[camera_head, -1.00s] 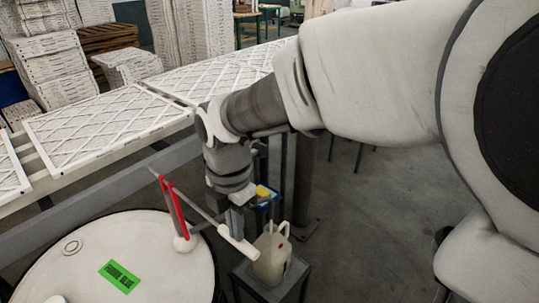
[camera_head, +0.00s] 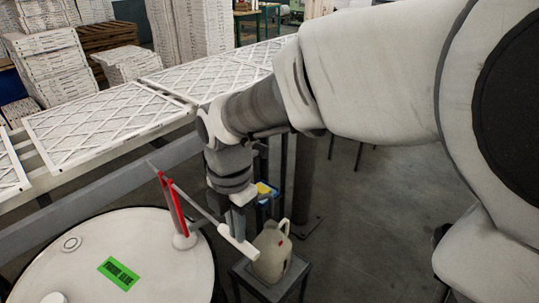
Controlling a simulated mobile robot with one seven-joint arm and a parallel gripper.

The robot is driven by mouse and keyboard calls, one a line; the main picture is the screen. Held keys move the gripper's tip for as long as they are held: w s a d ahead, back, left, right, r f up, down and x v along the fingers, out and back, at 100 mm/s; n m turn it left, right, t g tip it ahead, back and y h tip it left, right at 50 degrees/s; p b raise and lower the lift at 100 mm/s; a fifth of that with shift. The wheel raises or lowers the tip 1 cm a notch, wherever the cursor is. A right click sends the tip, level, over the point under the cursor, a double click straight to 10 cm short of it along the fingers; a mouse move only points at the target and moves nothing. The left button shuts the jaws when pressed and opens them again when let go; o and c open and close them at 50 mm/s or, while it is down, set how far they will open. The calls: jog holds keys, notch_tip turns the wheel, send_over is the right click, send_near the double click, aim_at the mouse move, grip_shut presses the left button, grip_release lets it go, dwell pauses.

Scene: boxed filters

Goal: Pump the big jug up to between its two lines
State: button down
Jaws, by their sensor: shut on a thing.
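The drum pump (camera_head: 174,209), with a red upright and a grey lever, stands on the right side of the white drum top (camera_head: 75,250). Its lever slopes down to the right to a white crossbar handle (camera_head: 244,247). My gripper (camera_head: 238,228) points down and is shut on this handle. The big jug (camera_head: 271,254), off-white with a loop handle, stands upright just right of and below the pump handle. A small red mark shows on its side. I cannot make out its two lines or the liquid level.
The jug stands on a small dark stand (camera_head: 276,288). A blue and yellow item (camera_head: 264,192) is behind my gripper. White filters (camera_head: 110,123) lie on a grey rail bench behind the drum, with filter stacks (camera_head: 45,65) beyond. The floor at right is open.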

notch_tip(320, 180, up, 11)
jog(key=p, duration=0.9)
dwell(0.5)
jog(key=s+d+r+m+t+b, duration=0.1)
jog(key=s+d+m, duration=0.3)
jog(key=d+m, duration=0.6)
jog(key=s+d+r+m+t+b, duration=0.2)
jog(key=s+d+m+t, duration=0.2)
jog(key=d+m, duration=0.6)
jog(key=m, duration=0.7)
jog(key=shift+r+m+t, duration=0.3)
jog(key=shift+r+m, duration=0.1)
jog(key=shift+a, duration=0.25)
